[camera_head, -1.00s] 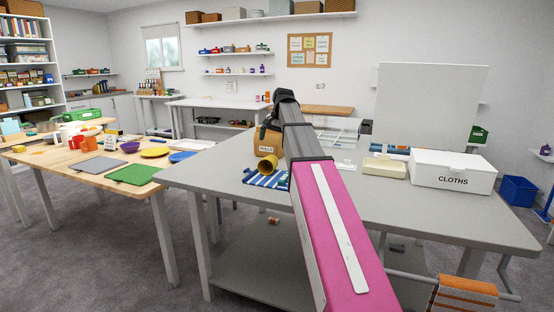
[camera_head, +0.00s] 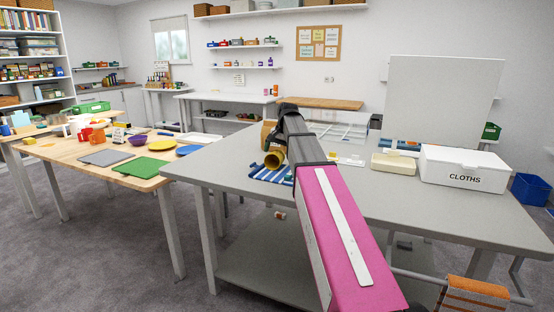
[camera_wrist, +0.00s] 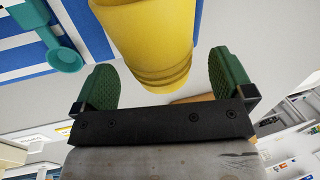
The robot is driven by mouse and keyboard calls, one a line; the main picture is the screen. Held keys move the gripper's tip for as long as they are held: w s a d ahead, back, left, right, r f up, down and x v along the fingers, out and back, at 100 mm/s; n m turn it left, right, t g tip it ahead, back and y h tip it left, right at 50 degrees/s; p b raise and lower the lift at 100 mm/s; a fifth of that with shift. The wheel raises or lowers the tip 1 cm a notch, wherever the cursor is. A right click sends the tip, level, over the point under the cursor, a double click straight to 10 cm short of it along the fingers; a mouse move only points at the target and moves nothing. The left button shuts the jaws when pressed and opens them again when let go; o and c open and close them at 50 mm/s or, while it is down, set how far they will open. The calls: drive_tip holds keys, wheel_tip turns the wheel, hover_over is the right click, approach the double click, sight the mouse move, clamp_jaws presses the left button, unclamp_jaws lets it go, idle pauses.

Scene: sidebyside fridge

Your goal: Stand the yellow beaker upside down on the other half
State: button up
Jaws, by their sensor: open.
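The yellow beaker (camera_head: 273,160) is on the grey table in the head view, by the blue-and-white striped cloth (camera_head: 268,175). It looks tilted or lying, with an open end toward the camera. In the wrist view the yellow beaker (camera_wrist: 150,35) fills the top middle, beyond and between the green fingertips of my gripper (camera_wrist: 163,62). The fingers are open, with a gap on both sides of the beaker. My arm hides part of the cloth in the head view.
A tan box (camera_head: 267,132) stands behind the beaker, mostly hidden. A clear divided tray (camera_head: 340,132), a cream box (camera_head: 392,165) and a white CLOTHS box (camera_head: 462,168) are to the right. A tall white panel (camera_head: 440,100) stands behind. The table's front left is bare.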

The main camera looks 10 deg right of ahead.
drive_tip(key=shift+x, duration=1.2)
drive_tip(key=shift+c, duration=0.3)
drive_tip(key=c, duration=1)
drive_tip(key=shift+r, duration=0.1)
drive_tip(key=shift+r, duration=0.4)
drive_tip(key=r, duration=0.3)
drive_tip(key=shift+w+a+r, duration=0.15)
drive_tip(key=shift+a+r, duration=0.05)
drive_tip(key=shift+r, duration=0.15)
drive_tip(key=w+a+r, duration=0.1)
drive_tip(key=a+r, duration=0.1)
drive_tip(key=a, duration=0.1)
drive_tip(key=a+r, duration=0.2)
drive_tip(key=a, duration=0.2)
drive_tip(key=w+a+r, duration=0.1)
drive_tip(key=a+r, duration=0.1)
drive_tip(key=a, duration=0.2)
drive_tip(key=shift+w+r, duration=0.2)
drive_tip(key=shift+w, duration=0.1)
